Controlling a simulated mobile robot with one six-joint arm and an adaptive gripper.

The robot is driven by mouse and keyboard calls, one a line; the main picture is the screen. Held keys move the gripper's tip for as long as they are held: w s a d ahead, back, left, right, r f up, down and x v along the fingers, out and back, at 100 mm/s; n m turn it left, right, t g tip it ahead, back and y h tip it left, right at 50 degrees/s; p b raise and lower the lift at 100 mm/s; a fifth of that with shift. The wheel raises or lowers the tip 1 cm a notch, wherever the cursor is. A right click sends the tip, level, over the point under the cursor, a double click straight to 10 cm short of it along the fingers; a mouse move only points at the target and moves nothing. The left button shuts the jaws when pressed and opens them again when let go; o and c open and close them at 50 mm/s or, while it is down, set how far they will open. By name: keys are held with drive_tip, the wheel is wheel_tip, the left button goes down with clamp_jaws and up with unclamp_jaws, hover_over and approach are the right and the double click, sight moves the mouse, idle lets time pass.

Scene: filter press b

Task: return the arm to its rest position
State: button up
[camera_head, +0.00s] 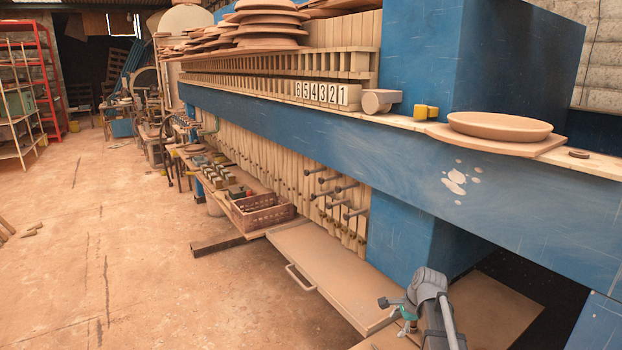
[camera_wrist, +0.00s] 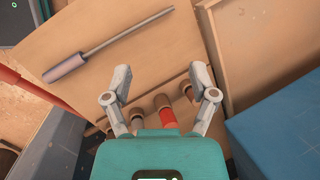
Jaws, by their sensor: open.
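My gripper (camera_wrist: 160,84) is open in the wrist view, its two grey fingers spread apart with nothing held between them. Beyond and below the fingers is a tan board with a rod-shaped tool. In the head view my arm (camera_head: 432,300) shows at the bottom right, beside the blue post of the press and near the tan panel. A little of the teal gripper body shows there, but its fingers are hard to make out.
The tool (camera_wrist: 110,45) has a grey-purple handle and a metal shaft. Several short cylinders, one red (camera_wrist: 165,110), lie near the fingers. A blue block (camera_wrist: 275,135) is close on the right. The blue beam (camera_head: 400,150) crosses above my arm. Open floor (camera_head: 120,240) lies left.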

drive_tip(key=s+a+n+g+h, duration=0.1)
drive_tip(key=s+a+n, duration=0.3)
drive_tip(key=s+n, duration=0.4)
drive_tip(key=s+a+n+g+h+p, duration=0.1)
drive_tip(key=s+a+n, duration=0.3)
drive_tip(key=s+n, duration=0.4)
drive_tip(key=shift+s+h, duration=0.2)
drive_tip(key=shift+h, duration=0.4)
